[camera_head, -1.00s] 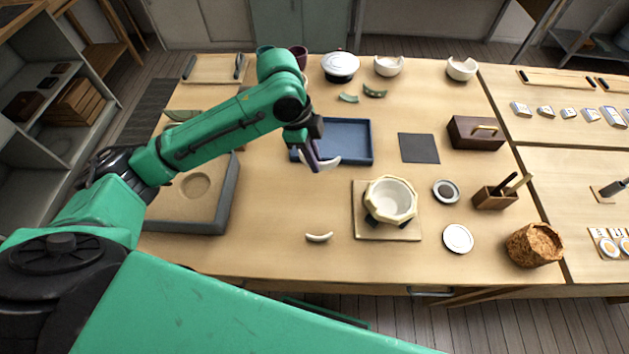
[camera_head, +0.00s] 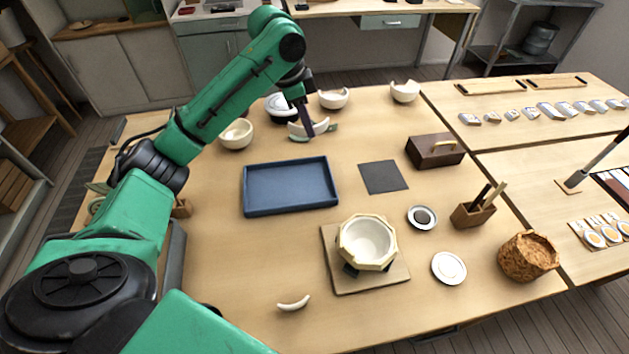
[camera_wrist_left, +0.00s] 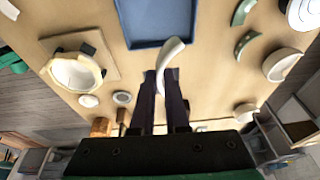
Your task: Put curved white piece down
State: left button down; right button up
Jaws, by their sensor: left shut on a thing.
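A curved white piece (camera_head: 318,127) is held at the fingertips of my left gripper (camera_head: 306,118), toward the far side of the table. In the left wrist view the same white piece (camera_wrist_left: 168,54) is pinched between the dark fingers of the left gripper (camera_wrist_left: 166,82) and sticks out past their tips, beside the blue tray's edge. Whether it touches the table is hard to tell. Another curved white piece (camera_head: 293,303) lies loose near the table's front edge. My right gripper does not show.
An empty blue tray (camera_head: 290,205) lies in front of the held piece. White bowls (camera_head: 333,98) and green shards (camera_wrist_left: 246,44) are close by. A faceted white bowl (camera_head: 367,241) stands on a wooden board (camera_head: 372,284). A dark mat (camera_head: 383,177) is bare.

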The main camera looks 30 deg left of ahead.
aim_at(312, 185)
pick_arm(q)
notch_tip(312, 185, down, 18)
jog(key=shift+s+r+p, duration=0.15)
jog(key=shift+p, duration=0.35)
jog(key=c, duration=0.9)
grip_release()
jog(key=v, duration=1.2)
jog(key=shift+d+r+b, duration=0.1)
jog(key=shift+b, duration=0.2)
